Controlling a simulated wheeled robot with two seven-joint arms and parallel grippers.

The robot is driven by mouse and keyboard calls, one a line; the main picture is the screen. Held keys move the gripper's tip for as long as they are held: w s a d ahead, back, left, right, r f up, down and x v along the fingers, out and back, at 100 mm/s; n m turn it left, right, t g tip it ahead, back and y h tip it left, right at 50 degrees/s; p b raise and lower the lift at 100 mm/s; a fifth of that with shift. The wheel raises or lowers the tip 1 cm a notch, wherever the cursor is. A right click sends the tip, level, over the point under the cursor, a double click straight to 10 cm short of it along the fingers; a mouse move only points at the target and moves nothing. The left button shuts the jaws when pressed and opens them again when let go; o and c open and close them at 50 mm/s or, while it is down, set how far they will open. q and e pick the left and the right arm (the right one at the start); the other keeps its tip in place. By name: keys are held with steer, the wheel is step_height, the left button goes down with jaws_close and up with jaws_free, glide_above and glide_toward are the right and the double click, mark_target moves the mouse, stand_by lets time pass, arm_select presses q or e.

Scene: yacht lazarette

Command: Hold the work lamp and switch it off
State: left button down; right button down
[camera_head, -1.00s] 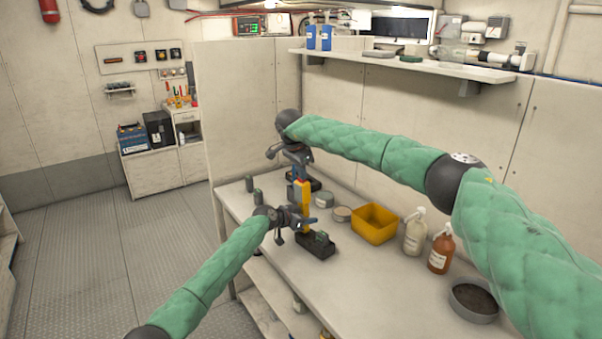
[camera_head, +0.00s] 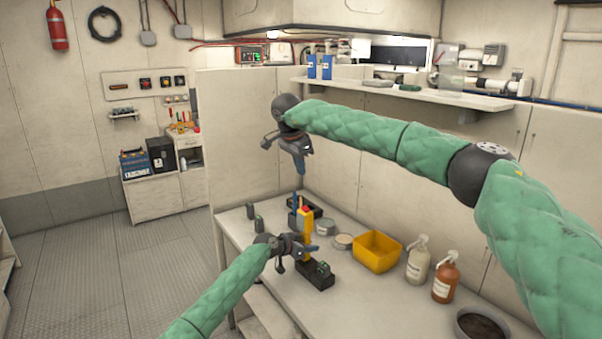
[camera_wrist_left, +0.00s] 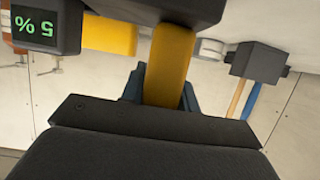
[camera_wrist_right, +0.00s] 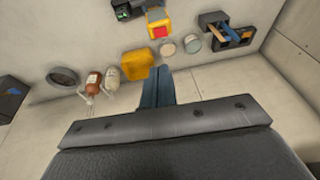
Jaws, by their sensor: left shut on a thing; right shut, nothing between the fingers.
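The work lamp (camera_head: 306,219) is yellow with a red button on top. It stands upright over a dark block (camera_head: 316,275) on the bench. My left gripper (camera_head: 306,247) is shut on the lamp's yellow body; the left wrist view shows the body (camera_wrist_left: 169,68) between the blue fingers. A green "5 %" display (camera_wrist_left: 37,29) shows upside down there. My right gripper (camera_head: 300,167) is shut and empty, in the air above the lamp and apart from it. In the right wrist view the red button (camera_wrist_right: 159,32) lies beyond the closed fingertips (camera_wrist_right: 157,72). I cannot tell whether the lamp is lit.
On the bench (camera_head: 357,306) stand a yellow bin (camera_head: 377,252), a white bottle (camera_head: 418,260), a brown bottle (camera_head: 445,278), a dark bowl (camera_head: 482,326) and round tins. A dark holder (camera_wrist_right: 240,38) with tools stands behind the lamp. A shelf (camera_head: 410,93) hangs above.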

stand_by(0.3)
steer(key=c, duration=1.8)
jaws_free()
steer(key=shift+f, duration=0.1)
steer(key=shift+c, duration=0.2)
steer(key=o, duration=0.6)
steer(key=f, duration=0.3)
steer(key=shift+d, duration=0.4)
steer(key=shift+c, duration=0.2)
steer(key=m+y, duration=0.4)
steer(key=m, duration=0.6)
glide_toward(306, 208)
steer(key=s+d+r, duration=0.2)
steer(key=d+r, duration=0.1)
steer(key=a+m, duration=0.1)
steer(key=m, duration=0.7)
steer(key=shift+t+y, duration=0.3)
steer(key=shift+y, duration=0.1)
steer(key=x, duration=1.1)
steer(key=shift+w+a, duration=0.25)
steer(key=shift+a, duration=0.05)
